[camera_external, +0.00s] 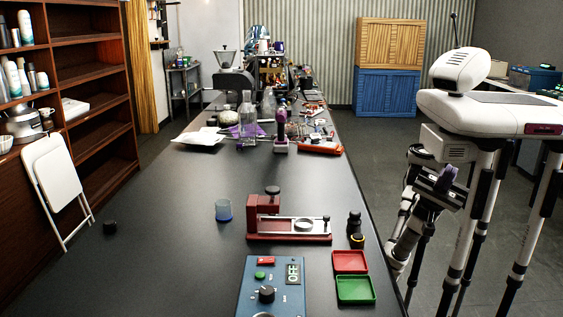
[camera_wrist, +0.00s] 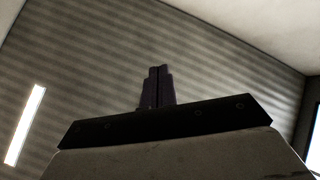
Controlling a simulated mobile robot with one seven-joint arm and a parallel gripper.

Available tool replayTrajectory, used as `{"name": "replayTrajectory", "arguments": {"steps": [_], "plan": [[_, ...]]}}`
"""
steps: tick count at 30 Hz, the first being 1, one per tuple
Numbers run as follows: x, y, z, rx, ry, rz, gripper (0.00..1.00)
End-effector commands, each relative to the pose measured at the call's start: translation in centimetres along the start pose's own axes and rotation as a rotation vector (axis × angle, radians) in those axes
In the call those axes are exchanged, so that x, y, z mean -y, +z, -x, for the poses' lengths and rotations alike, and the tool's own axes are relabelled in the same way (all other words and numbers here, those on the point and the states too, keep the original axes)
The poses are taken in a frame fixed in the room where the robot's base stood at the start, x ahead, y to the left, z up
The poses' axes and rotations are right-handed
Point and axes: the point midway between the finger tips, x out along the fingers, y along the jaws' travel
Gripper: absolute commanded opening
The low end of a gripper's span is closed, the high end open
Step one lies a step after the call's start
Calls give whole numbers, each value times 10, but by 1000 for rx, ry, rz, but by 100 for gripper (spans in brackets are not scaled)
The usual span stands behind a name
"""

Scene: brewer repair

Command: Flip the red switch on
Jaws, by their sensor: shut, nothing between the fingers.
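The red switch (camera_external: 265,261) is a small red piece at the top left of the blue control box (camera_external: 246,296), at the front of the long black table. I cannot tell the switch's position at this size. My gripper (camera_external: 447,175) is at the right, off the table's right edge, well above and apart from the box. In the wrist view its dark fingers (camera_wrist: 158,72) are together, pointing up at a ribbed wall, with nothing between them. The switch is not in the wrist view.
The box also has a green button (camera_external: 260,276) and a black knob (camera_external: 266,294). A red tray (camera_external: 350,262) and green tray (camera_external: 356,290) lie to its right. A red press-like device (camera_external: 264,218), a blue cup (camera_external: 223,210) and black-and-yellow item (camera_external: 356,240) stand behind.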

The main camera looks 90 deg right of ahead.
Motion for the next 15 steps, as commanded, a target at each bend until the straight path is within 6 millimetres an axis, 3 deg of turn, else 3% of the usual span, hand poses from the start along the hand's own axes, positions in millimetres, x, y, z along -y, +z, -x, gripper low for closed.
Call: {"name": "replayTrajectory", "arguments": {"steps": [3, 7, 11, 15], "plan": [[-14, 47, -37, 203, 80, 36, 0], [-49, 89, -60, 414, 200, 61, 0], [-104, 120, -69, 615, 362, 65, 0], [-170, 146, -59, 838, 566, 38, 0]]}}
